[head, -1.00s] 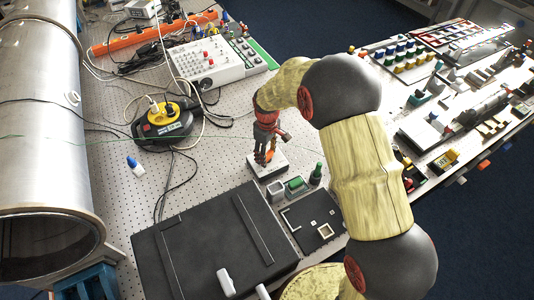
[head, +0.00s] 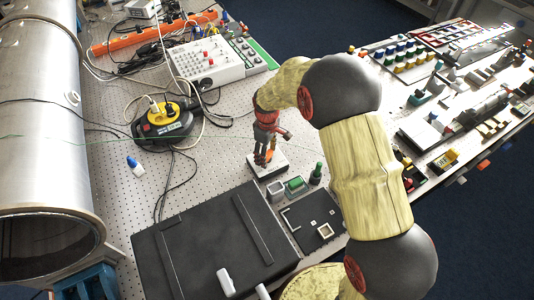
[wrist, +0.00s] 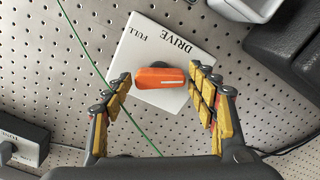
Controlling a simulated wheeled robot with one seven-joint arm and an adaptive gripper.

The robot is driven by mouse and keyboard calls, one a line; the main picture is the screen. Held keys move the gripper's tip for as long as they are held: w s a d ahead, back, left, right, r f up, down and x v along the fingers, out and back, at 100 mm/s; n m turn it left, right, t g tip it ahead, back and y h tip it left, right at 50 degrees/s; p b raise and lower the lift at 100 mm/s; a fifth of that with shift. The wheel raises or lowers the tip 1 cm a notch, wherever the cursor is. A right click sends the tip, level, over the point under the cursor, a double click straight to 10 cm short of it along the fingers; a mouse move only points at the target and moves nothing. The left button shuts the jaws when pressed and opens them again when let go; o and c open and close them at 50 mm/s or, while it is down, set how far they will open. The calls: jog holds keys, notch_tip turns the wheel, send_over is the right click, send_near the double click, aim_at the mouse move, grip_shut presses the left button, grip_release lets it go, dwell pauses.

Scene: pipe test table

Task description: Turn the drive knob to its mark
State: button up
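The drive knob (wrist: 160,78) is an orange bar on a white plate (wrist: 150,52) printed DRIVE and FULL. The bar lies nearly level across the wrist view, with a pale line on its right half. FULL is printed above the bar's left part. My gripper (wrist: 160,76) is open, with one yellow-padded finger beyond each end of the bar. Small gaps seem to remain at both ends; I cannot tell whether either finger touches. In the head view my gripper (head: 267,148) points down over the white plate (head: 279,164), and mostly hides the knob.
A black case (head: 190,250) lies in front of the plate. Small blocks and a green cylinder (head: 317,172) stand close to its right. A cable reel (head: 163,122) sits to the left.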

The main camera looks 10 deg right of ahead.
jog(key=shift+o, duration=0.7)
notch_tip(320, 180, up, 12)
dwell(0.7)
